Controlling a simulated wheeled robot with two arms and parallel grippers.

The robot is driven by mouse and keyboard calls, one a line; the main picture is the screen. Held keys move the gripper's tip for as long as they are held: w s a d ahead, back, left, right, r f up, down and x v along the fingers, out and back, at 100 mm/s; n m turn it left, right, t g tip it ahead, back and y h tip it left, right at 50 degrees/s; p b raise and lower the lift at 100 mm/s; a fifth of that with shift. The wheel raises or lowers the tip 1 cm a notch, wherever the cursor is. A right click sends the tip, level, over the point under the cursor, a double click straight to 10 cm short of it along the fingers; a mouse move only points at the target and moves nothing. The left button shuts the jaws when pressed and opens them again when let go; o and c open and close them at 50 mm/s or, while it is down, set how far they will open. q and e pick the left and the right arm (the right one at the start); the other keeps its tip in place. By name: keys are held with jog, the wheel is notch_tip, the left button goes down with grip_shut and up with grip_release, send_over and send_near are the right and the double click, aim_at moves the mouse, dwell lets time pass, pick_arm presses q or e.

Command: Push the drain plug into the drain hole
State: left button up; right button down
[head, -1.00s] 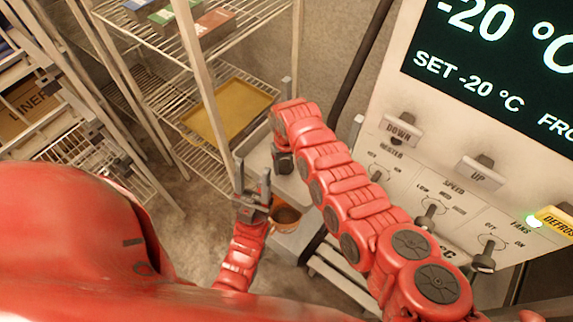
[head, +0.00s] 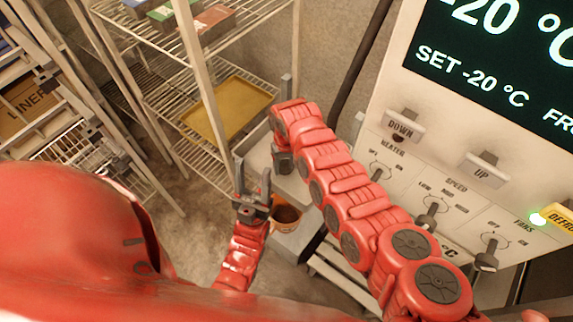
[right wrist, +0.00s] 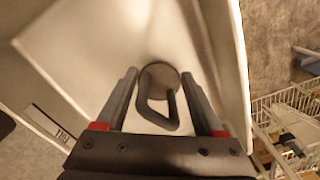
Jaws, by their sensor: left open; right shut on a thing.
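The drain plug (right wrist: 159,97) is a grey disc with a dark loop handle, seen in the right wrist view against the pale floor of a basin (right wrist: 95,50). In the head view my right gripper (head: 283,160) reaches down by the pale basin, and the plug is hidden there. My left gripper (head: 252,180) is open and empty, left of the right one.
An orange container (head: 287,216) stands just right of my left gripper. A wire rack (head: 175,100) with a yellow tray (head: 228,108) stands behind. A control panel (head: 450,170) with knobs and a display is close on the right. Bare floor shows at the left.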

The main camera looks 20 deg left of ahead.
jog(key=shift+f+b, duration=0.65)
jog(key=shift+f, duration=0.1)
dwell(0.7)
dwell(0.3)
grip_release()
jog(key=shift+r, duration=0.1)
jog(key=shift+r, duration=0.5)
notch_tip(320, 180, up, 7)
jog(key=shift+r+b, duration=0.15)
jog(key=shift+b, duration=1)
notch_tip(320, 180, up, 9)
